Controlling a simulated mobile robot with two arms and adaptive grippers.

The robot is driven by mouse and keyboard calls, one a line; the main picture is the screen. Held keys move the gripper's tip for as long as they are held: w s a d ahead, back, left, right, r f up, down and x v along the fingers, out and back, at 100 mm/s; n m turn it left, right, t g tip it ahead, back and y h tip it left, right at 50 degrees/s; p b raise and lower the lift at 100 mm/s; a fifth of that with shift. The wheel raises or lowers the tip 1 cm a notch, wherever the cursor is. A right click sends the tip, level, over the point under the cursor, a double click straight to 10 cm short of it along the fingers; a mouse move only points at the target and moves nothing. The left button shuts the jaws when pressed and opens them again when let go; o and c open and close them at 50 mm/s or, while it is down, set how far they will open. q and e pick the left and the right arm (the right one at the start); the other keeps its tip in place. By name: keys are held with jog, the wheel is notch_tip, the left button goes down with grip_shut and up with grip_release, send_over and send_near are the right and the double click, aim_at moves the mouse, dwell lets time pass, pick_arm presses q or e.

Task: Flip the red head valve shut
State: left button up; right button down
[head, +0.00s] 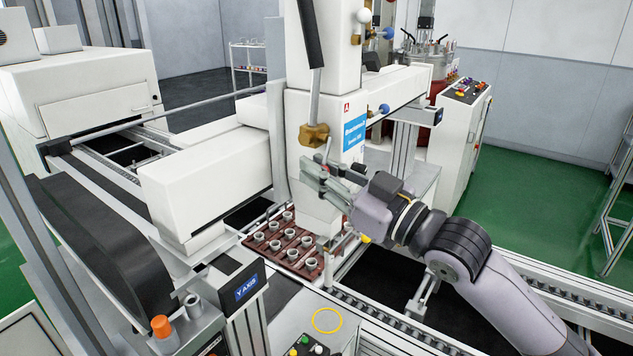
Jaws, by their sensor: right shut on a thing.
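The white dispensing head (352,100) stands upright in the middle of the head view. A brass valve body (314,134) sits on its front, below a grey hose. A thin, slightly reddish valve lever (327,151) shows just below the brass, at my right gripper (314,176). My right gripper reaches in from the right and is shut on this lever, with its fingers in front of the head. The fingers hide most of the lever, so its exact angle is hard to tell. My left gripper is not in view.
A brown tray (250,242) with several small round cups lies under the head on the conveyor. White gantry beams (205,180) flank the head. A control cabinet (458,125) stands at the back right. A button box (308,347) is at the front edge. Green floor is open at right.

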jog(key=shift+w+d+n+g+y+b, duration=0.15)
jog(key=shift+w+d+n+g+y, duration=0.1)
jog(key=shift+n, duration=0.75)
jog(key=shift+w+d+n+g+y+b, duration=0.1)
jog(key=shift+w+d+n+g+y, duration=0.15)
jog(key=shift+n, duration=0.75)
jog(key=shift+w+d+n+g+y+b, duration=0.2)
jog(key=shift+w+n, duration=0.1)
jog(key=shift+n, duration=0.7)
jog(key=c, duration=1.6)
grip_release()
jog(key=shift+w, duration=0.1)
jog(key=shift+o, duration=1.2)
